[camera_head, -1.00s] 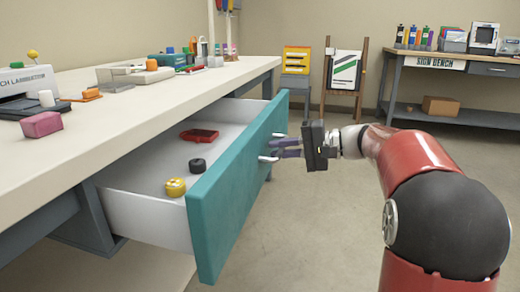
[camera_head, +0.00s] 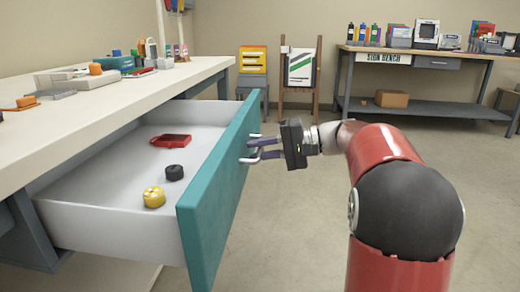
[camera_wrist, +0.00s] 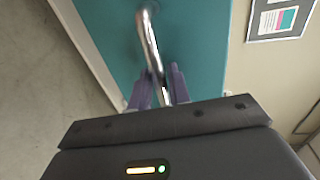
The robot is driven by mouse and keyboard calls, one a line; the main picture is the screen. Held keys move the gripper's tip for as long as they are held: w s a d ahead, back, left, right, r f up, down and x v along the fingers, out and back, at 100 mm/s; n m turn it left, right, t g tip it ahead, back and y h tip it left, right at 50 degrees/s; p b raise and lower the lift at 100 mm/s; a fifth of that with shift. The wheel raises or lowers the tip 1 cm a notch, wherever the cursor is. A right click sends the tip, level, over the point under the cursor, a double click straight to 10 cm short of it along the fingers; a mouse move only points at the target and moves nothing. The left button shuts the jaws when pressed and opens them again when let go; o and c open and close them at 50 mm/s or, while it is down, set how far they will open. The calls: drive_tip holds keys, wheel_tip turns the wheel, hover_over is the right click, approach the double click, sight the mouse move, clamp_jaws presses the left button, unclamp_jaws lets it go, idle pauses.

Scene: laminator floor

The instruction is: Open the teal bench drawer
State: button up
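The teal bench drawer (camera_head: 215,190) stands well out from under the bench, its white inside showing. My gripper (camera_head: 262,149) is at the outer face of the teal front, right of it in the head view. In the wrist view my gripper (camera_wrist: 160,90) has its two purple fingers on either side of the curved metal handle (camera_wrist: 151,40), and looks shut on it. The teal front (camera_wrist: 195,40) fills the middle of that view.
The drawer holds a red tray-like item (camera_head: 171,140), a black round item (camera_head: 174,172) and a yellow round item (camera_head: 154,197). The cream bench top (camera_head: 110,105) bears several tools. The sign bench (camera_head: 430,105) stands at the back right. The floor (camera_head: 300,220) beside the drawer is clear.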

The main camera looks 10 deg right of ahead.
drive_tip(key=shift+o, duration=0.8)
drive_tip(key=p+v, duration=0.1)
drive_tip(key=v, duration=0.6)
drive_tip(key=shift+d, duration=0.4)
drive_tip(key=shift+s, duration=0.15)
